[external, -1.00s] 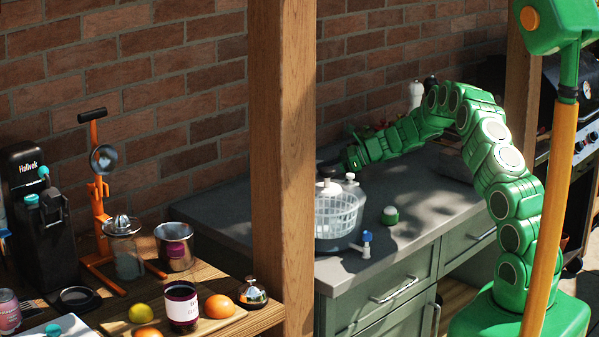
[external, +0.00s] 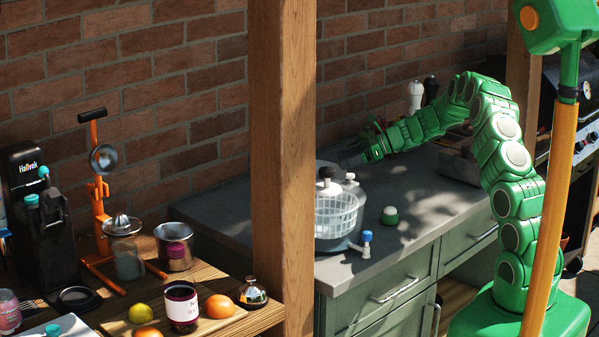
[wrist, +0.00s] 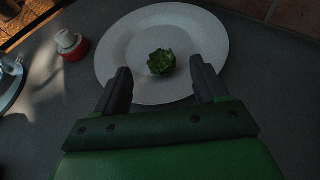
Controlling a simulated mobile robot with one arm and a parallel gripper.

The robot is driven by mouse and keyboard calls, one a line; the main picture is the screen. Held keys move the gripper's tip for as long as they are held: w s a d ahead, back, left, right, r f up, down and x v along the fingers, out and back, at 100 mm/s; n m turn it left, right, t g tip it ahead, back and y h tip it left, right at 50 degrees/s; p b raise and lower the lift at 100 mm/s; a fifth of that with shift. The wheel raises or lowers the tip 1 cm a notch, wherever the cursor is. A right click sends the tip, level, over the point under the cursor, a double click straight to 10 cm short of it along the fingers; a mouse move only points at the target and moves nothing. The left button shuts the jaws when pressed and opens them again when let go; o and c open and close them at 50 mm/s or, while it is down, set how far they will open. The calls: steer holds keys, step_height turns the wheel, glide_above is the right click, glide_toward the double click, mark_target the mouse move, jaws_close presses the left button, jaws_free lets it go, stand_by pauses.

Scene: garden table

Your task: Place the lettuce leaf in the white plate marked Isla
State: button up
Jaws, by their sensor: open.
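In the wrist view, a small, curly green lettuce leaf (wrist: 161,62) lies on a round white plate (wrist: 118,40), near the plate's front half. No name can be read on the plate. My gripper (wrist: 160,78) is open, with one dark finger on each side of the leaf and a visible gap to both. In the external view my gripper (external: 350,155) is over the grey counter, behind the salad spinner. The plate and leaf cannot be made out there.
The salad spinner (external: 336,215) stands at the counter's front, beside a wooden post (external: 284,150). A small green-and-white item (external: 390,215) sits right of it. In the wrist view, a white item with a red base (wrist: 72,45) stands left of the plate. A brick wall is behind.

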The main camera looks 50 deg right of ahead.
steer(key=v, duration=0.5)
steer(key=shift+s, duration=0.1)
steer(key=s+a+r+n+g, duration=0.2)
steer(key=s+a, duration=0.4)
steer(key=a, duration=0.3)
steer(key=s+a+r+n+g, duration=0.3)
steer(key=s+a+r+n, duration=0.2)
steer(key=s+a+n, duration=0.2)
steer(key=s+a+r+n+g, duration=0.3)
steer(key=s+a, duration=0.4)
steer(key=a, duration=0.4)
steer(key=shift+s+a+r+n, duration=0.1)
steer(key=shift+s+r+n, duration=0.15)
steer(key=shift+r+n, duration=0.65)
steer(key=s+a+n+g+h, duration=0.35)
steer(key=s+n, duration=0.35)
steer(key=s, duration=0.9)
steer(key=s+d+n+h, duration=0.3)
steer(key=s, duration=0.6)
steer(key=s+d+f+n+h, duration=0.1)
steer(key=s+d+n+h, duration=0.2)
steer(key=s, duration=0.7)
steer(key=shift+d, duration=0.55)
